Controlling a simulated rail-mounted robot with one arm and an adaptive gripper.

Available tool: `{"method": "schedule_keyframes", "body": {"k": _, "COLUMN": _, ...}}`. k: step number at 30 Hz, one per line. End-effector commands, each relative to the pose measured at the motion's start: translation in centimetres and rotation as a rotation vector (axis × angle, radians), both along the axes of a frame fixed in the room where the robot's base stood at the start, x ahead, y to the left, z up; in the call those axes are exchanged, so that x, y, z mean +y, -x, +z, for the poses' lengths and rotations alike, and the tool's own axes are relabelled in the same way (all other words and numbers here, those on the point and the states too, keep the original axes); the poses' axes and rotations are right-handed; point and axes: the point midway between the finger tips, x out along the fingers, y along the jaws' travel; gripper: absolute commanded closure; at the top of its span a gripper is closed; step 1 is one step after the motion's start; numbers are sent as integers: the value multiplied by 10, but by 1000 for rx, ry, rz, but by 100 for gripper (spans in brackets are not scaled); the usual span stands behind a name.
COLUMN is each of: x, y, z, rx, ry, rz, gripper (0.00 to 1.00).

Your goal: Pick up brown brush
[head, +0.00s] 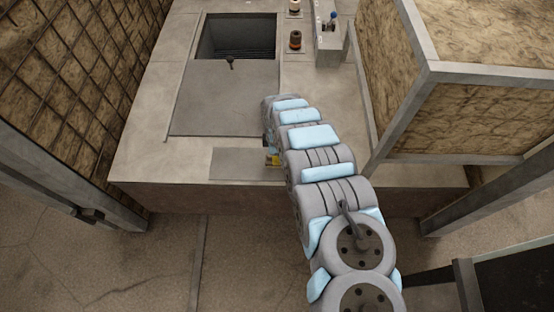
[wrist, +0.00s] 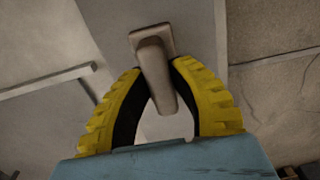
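My gripper (wrist: 157,68) has two yellow, ribbed fingers that curve inward. They look shut on a grey-brown handle (wrist: 163,85), with one fingertip against each side. The handle stands out from a small square plate (wrist: 151,38) on a pale grey surface. In the head view, my gripper (head: 272,159) is at the front of the stone counter, mostly hidden by my arm. I cannot make out a brown brush for certain. Small brown and blue items (head: 332,18) stand in a narrow grey holder (head: 329,48) at the back right.
The stone counter (head: 145,150) has a square, dark opening (head: 238,35) at the back, with a grey cover (head: 222,100) in front of it. A brown jar (head: 295,40) stands right of the opening. A framed, straw-coloured block (head: 480,115) bounds the right; a gridded panel (head: 75,60) bounds the left.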

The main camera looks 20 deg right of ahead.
Motion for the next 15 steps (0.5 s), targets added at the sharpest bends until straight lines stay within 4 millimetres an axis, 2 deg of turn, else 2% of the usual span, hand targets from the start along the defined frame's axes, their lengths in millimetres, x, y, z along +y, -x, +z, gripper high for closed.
{"method": "schedule_keyframes", "body": {"k": 2, "x": 0, "y": 0, "z": 0, "rx": 0, "ry": 0, "rz": 0, "gripper": 100}}
{"method": "schedule_keyframes", "body": {"k": 15, "x": 0, "y": 0, "z": 0, "rx": 0, "ry": 0, "rz": 0, "gripper": 100}}
